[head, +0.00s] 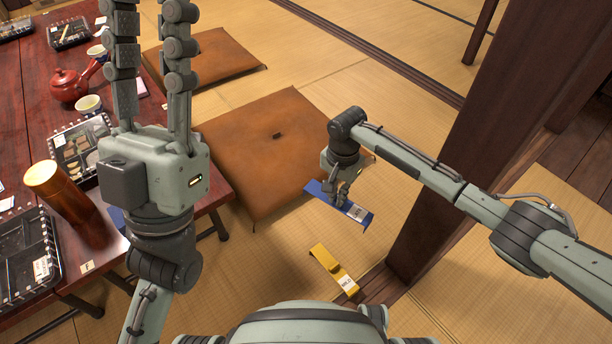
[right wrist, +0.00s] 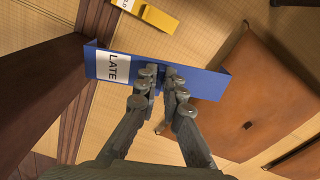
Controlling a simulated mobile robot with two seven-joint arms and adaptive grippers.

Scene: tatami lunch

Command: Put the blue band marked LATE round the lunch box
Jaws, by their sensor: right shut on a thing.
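The blue band (head: 324,196), a channel-shaped strip with a white label, is off the table at the right. In the right wrist view the label on the blue band (right wrist: 205,82) reads LATE. My right gripper (head: 343,198) is shut on the band's middle; its fingertips also show in the right wrist view (right wrist: 160,76). One lunch box (head: 80,148) lies on the red table, partly behind my left gripper. Another dark lunch box (head: 28,255) lies at the table's near left. My left gripper (head: 150,65) is open and empty, raised over the table edge, fingers pointing up the picture.
A yellow band (head: 333,268) with a label lies low at the right, near a dark wooden post (head: 455,130). Orange cushions (head: 270,150) lie beside the table. A tall gold-and-brown cylinder (head: 60,190), a red teapot (head: 68,85) and cups stand on the table.

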